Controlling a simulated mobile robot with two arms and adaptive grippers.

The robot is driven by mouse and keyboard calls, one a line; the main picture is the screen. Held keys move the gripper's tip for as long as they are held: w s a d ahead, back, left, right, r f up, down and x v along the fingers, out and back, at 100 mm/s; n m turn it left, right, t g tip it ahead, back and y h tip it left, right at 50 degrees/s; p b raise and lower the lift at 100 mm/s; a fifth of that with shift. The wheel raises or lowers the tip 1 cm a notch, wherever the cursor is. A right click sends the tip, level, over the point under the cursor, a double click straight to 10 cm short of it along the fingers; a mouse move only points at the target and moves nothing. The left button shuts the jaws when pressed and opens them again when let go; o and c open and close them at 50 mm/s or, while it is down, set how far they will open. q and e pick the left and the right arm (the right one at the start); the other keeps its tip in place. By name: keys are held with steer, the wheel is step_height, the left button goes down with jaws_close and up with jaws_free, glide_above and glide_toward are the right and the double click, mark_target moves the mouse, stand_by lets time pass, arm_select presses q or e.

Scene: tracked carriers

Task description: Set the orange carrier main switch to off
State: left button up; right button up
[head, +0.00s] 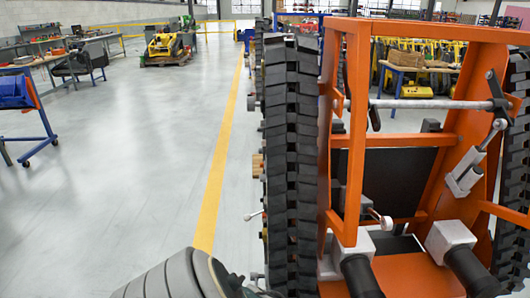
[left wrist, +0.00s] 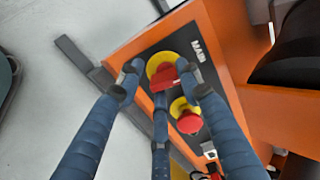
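The orange carrier (head: 358,130) stands on black tracks at the right of the head view. In the left wrist view, its dark control panel (left wrist: 218,108) carries a label at the upper right. The main switch (left wrist: 164,79) is a red handle on a round yellow plate. My left gripper (left wrist: 160,68) has its blue fingers spread around this switch. The left fingertip appears apart from the red handle; contact on the right side is unclear. Part of my left arm shows at the bottom of the head view, but the gripper does not. My right gripper is not in view.
A red mushroom button (left wrist: 189,121) on a yellow base sits just below the switch, close to the right finger. The near track (head: 290,170) rises beside the orange frame. Open floor with a yellow line (head: 215,180) lies to the left.

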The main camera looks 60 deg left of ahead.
arm_select(q)
steer(key=p+v, duration=0.1)
steer(key=v, duration=1)
steer(key=s+f+g+h+p, duration=0.15)
steer(key=s+f, duration=0.25)
steer(key=f, duration=0.5)
steer(key=s+f+h+p, duration=0.3)
steer(key=f, duration=0.6)
steer(key=s+f+h+p, duration=0.1)
steer(key=s+f, duration=0.3)
steer(key=s, duration=0.6)
steer(key=s+a+f+n+h+p, duration=0.1)
steer(key=s+f+p, duration=0.1)
steer(key=s+f, duration=0.3)
steer(key=shift+s+a+n+h+p, duration=0.3)
steer(key=shift+s+h+p, duration=0.05)
steer(key=shift+s, duration=2)
steer(key=shift+g, duration=0.25)
steer(key=shift+c, duration=1.4)
